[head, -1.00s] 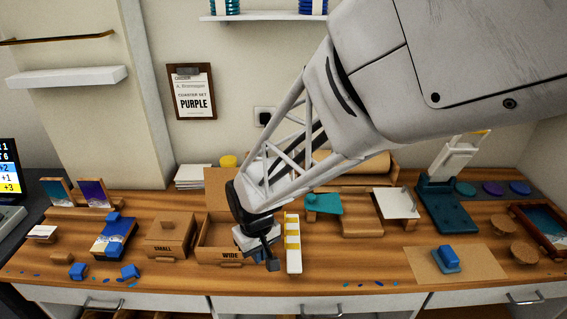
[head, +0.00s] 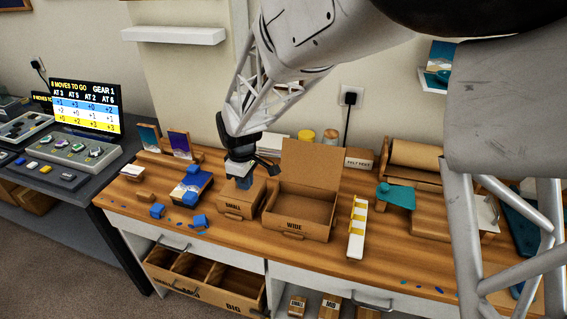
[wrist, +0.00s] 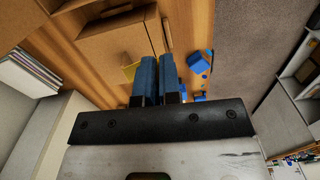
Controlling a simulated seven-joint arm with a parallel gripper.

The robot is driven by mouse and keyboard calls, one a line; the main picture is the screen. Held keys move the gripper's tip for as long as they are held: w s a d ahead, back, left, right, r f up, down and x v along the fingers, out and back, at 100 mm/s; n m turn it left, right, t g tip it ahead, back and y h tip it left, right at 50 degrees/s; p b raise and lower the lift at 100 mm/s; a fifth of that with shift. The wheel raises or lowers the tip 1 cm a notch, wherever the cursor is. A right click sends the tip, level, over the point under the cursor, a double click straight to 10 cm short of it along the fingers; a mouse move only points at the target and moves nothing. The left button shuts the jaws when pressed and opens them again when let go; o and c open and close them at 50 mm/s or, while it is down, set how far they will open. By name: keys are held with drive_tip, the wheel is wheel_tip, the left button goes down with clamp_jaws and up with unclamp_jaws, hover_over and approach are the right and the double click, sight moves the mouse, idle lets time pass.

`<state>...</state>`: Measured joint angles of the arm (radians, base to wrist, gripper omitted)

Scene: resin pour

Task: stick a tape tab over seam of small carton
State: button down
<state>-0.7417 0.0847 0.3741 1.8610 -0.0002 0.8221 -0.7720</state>
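The small carton (head: 238,206) is a closed brown box marked SMALL on the bench in the head view. Its brown top (wrist: 115,40) shows in the wrist view. My gripper (head: 243,184) is over the carton, pointing down; the gap to its top is hard to judge. In the wrist view my gripper's blue fingers (wrist: 158,62) are close together with a thin gap. A yellow tape tab (wrist: 129,72) sticks out beside the left finger and looks held; the grip itself is hidden. A white strip holder (head: 356,232) carries several yellow tabs to the right. The seam is mostly hidden.
An open carton marked WIDE (head: 301,210) stands close on the right, its lid raised. A blue item (head: 191,187) and blue blocks (head: 200,221) lie to the left. An open drawer (head: 205,276) juts out below the bench. Bare wood lies in front of the cartons.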

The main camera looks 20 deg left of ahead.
drive_tip(key=shift+w+a+n, duration=0.15)
drive_tip(key=shift+a+n, duration=0.15)
drive_tip(key=shift+a, duration=0.6)
drive_tip(key=shift+f, duration=0.15)
wheel_tip(320, 180, down, 7)
drive_tip(key=shift+r, duration=0.2)
idle(0.3)
drive_tip(key=shift+f, duration=0.65)
idle(2.1)
drive_tip(key=c, duration=1.2)
unclamp_jaws()
drive_tip(key=shift+c, duration=0.2)
drive_tip(key=shift+r, duration=0.2)
drive_tip(key=shift+r, duration=3.85)
